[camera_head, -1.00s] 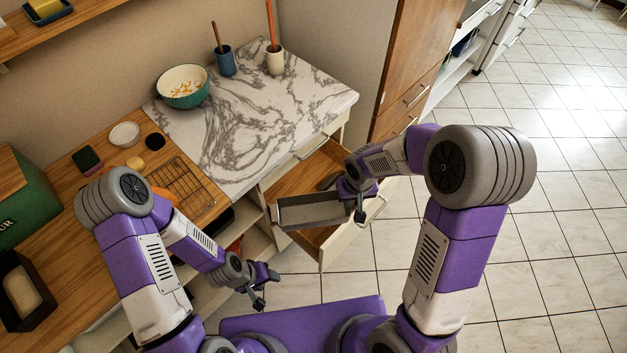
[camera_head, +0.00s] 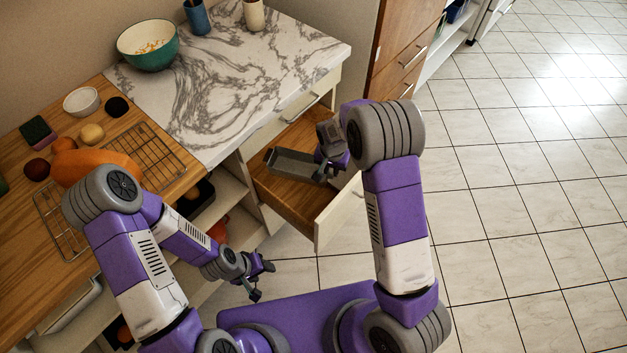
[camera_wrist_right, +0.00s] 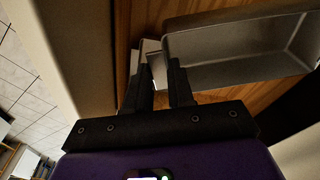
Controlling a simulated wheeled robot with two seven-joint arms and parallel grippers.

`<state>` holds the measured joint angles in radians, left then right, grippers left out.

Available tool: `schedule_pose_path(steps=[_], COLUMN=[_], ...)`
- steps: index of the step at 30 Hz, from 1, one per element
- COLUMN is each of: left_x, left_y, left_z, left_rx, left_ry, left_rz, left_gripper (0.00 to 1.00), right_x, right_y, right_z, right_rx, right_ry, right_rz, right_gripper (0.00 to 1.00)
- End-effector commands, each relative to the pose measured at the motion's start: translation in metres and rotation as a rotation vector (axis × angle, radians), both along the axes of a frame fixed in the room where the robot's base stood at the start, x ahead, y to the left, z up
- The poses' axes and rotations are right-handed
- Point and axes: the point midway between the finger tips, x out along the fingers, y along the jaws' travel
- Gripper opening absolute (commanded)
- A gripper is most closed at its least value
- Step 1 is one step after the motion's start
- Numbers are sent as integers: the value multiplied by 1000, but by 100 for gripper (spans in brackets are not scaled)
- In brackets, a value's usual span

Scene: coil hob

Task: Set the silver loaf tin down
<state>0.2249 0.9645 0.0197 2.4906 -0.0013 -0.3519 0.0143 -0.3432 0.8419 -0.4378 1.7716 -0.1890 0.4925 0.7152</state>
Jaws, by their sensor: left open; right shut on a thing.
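The silver loaf tin (camera_head: 293,163) is a grey, open rectangular tin, over the open wooden drawer in the head view. My right gripper (camera_head: 330,165) is shut on the end of the tin nearest the drawer's front. In the right wrist view the tin (camera_wrist_right: 235,58) stretches right from the fingers (camera_wrist_right: 168,75), with the drawer's wood floor showing around it. I cannot tell whether the tin touches the drawer floor. My left gripper (camera_head: 262,280) is open and empty, in front of the cabinet, well apart from the tin.
The wooden counter at left holds a wire rack (camera_head: 150,150) and a squash (camera_head: 95,166). Open shelves lie below.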

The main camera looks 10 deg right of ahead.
Motion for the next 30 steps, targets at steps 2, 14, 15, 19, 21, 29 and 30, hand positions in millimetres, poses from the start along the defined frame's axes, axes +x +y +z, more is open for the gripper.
schedule_pose_path(steps=[2,14,15,19,21,29,30], left_x=[0,0,0,0,0,0,0], left_y=[0,0,0,0,0,0,0], left_z=[-6,-38,-40,-43,-43,-57,-58], left_rx=[0,0,0,0,0,0,0], left_ry=[0,0,0,0,0,0,0], left_rz=[0,0,0,0,0,0,0], left_gripper=[53,53,53,53,53,53,53], right_x=[0,-1,-1,0,0,-1,0], right_y=[0,0,0,0,0,0,0], right_z=[-17,-116,-121,-131,-134,-171,-175], right_rx=[-1,0,0,0,0,1,0], right_ry=[4,3,2,0,0,3,2], right_rz=[-3,-2,-2,-3,-2,-1,-2], right_gripper=[0,0,0,0,0,0,0])
